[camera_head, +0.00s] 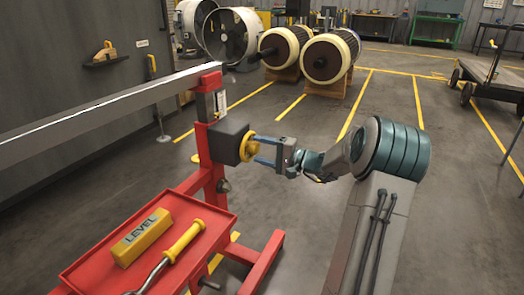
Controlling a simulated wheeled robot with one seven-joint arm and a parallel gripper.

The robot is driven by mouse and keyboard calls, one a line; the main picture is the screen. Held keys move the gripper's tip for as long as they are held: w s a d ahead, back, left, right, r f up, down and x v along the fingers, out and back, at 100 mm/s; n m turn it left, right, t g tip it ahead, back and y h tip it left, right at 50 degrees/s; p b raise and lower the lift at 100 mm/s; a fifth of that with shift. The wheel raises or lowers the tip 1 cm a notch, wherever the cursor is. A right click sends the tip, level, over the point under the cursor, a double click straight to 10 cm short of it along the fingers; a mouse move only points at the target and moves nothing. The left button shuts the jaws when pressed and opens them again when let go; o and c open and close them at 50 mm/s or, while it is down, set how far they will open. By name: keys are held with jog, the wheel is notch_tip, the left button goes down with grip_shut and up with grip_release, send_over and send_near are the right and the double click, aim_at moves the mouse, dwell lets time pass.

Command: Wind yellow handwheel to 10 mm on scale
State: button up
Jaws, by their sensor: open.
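The yellow handwheel (248,146) is on the right face of a dark box (228,141) fixed to the red stand's post (208,170). A white scale plate (221,103) is on the post above the box; its marks are too small to read. My gripper (257,150) reaches in from the right at the handwheel, with its two blue fingers (266,141) apart and their tips at the wheel's rim. I cannot tell whether the tips touch it. The wheel's far side is hidden.
A red tray (85,268) on the stand holds a yellow level (143,238) and a yellow-handled tool (184,241). A long grey beam (100,115) runs left from the post top. Rotors (328,58) lie behind. The floor at right is clear up to a cart (490,78).

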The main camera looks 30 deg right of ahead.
jog(key=p+v, duration=0.4)
jog(key=v, duration=0.9)
jog(key=shift+s+d, duration=0.2)
jog(key=shift+s, duration=0.05)
jog(key=s+a+r+n+g+h+p, duration=0.1)
jog(key=s+a+r+n+g+p, duration=0.25)
jog(key=a+r+g+p, duration=0.45)
jog(key=s+a+r+n+g+h+p, duration=0.1)
jog(key=s+a+r+n+g+p, duration=0.2)
jog(key=a+r+p, duration=0.9)
jog(key=s+a+r+n+h+p, duration=0.2)
jog(key=s+a+r+h+p, duration=0.1)
jog(key=s+r+p, duration=0.5)
jog(key=s+a+r+n+h+p, duration=0.1)
jog(key=s+a+r+h+p, duration=0.3)
jog(key=r+p, duration=0.5)
jog(key=s+r+h, duration=0.1)
jog(key=s+h, duration=0.1)
jog(key=s, duration=0.1)
jog(key=shift+s+n+p, duration=0.3)
jog(key=shift+s+n, duration=0.05)
jog(key=shift+s, duration=0.05)
